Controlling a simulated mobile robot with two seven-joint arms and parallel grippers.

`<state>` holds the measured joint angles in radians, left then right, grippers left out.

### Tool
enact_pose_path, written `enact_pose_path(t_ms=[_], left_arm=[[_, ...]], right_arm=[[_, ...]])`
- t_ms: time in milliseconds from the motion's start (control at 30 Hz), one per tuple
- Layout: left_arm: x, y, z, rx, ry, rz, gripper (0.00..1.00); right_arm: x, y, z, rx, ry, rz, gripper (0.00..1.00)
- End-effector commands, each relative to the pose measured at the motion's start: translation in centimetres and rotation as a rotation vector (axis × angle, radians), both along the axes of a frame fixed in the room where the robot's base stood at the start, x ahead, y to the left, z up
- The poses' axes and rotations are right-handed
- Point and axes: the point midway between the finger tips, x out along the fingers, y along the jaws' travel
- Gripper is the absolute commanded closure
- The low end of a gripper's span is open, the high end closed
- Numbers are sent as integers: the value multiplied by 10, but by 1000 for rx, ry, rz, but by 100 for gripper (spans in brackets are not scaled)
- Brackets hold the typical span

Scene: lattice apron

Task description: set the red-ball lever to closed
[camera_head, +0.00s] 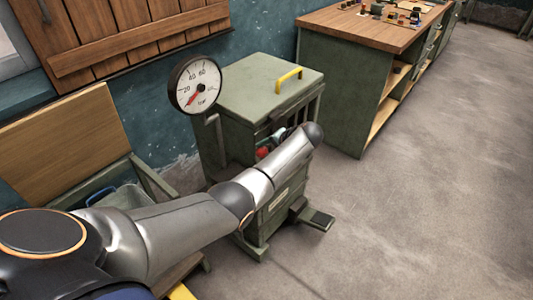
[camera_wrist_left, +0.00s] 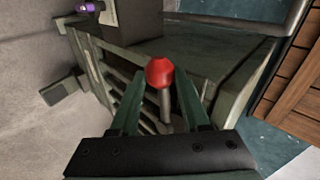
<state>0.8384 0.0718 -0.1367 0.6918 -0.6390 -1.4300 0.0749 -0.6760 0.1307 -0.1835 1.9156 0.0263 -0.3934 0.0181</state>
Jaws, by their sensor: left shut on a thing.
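The red-ball lever (camera_head: 262,153) shows as a bit of red at the green cabinet's front, mostly behind my left arm. In the left wrist view its red ball (camera_wrist_left: 160,72) tops a short grey stem (camera_wrist_left: 166,106). My left gripper (camera_wrist_left: 161,88) is shut on the lever, with one green finger on each side of the stem and the ball at the fingertips. In the head view my left forearm and wrist hide most of the gripper. I cannot tell the lever's set position from these views. My right gripper is in neither view.
The green cabinet (camera_head: 266,87) has a yellow handle (camera_head: 289,79) on top and a pedal (camera_head: 318,220) at its foot. A round gauge (camera_head: 195,85) stands beside it, its red needle low. A wood-topped bench (camera_head: 365,27) stands behind. The floor at right is clear.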

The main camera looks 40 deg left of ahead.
Motion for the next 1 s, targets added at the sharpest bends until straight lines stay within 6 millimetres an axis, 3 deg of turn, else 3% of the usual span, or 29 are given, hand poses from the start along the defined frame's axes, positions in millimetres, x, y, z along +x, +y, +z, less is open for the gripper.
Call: enact_pose_path(t_ms=[300,833,867,1000], left_arm=[[0,0,9,7,104,1,100],[1,0,12,12,120,-1,100],[1,0,12,12,120,-1,53],[1,0,12,11,120,0,37]], right_arm=[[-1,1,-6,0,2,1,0],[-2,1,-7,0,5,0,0],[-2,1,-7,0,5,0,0],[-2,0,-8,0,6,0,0]])
